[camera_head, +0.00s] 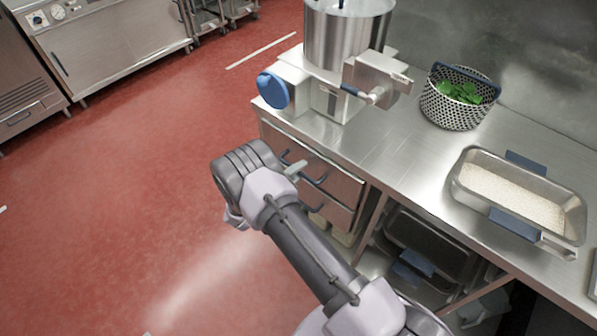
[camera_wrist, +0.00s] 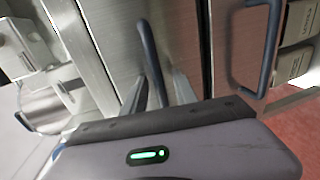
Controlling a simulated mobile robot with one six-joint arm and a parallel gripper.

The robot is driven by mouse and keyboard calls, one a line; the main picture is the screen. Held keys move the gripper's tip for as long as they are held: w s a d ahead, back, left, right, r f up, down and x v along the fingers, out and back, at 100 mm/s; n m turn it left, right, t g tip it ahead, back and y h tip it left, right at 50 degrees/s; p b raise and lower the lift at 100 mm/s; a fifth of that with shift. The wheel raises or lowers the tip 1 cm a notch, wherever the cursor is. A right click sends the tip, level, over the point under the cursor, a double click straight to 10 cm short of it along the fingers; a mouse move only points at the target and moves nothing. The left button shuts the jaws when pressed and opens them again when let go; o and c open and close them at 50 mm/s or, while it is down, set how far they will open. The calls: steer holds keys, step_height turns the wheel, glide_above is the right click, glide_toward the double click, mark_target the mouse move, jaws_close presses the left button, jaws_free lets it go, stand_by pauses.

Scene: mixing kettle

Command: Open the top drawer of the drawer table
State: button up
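The drawer table (camera_head: 350,187) has two steel drawers under its worktop, each with a dark blue bar handle. The top drawer (camera_head: 335,175) looks shut, its front flush with the table; my arm hides part of it. My gripper (camera_head: 295,168) is at the top drawer's handle (camera_head: 318,180). In the wrist view, my gripper (camera_wrist: 160,88) has its two fingers apart, one on each side of the top handle (camera_wrist: 149,50), with gaps showing. I cannot tell whether either finger touches it. The lower drawer's handle (camera_wrist: 270,45) is to the right in that view.
On the worktop (camera_head: 400,150) stand a steel mixing kettle (camera_head: 345,30), a perforated basket (camera_head: 455,110) with green leaves and a steel pan (camera_head: 468,180) of pale grains. Trays (camera_head: 425,245) sit on the shelf beside the drawers. Red floor (camera_head: 130,190) to the left is clear.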

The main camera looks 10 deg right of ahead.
jaws_close()
stand_by(1.3)
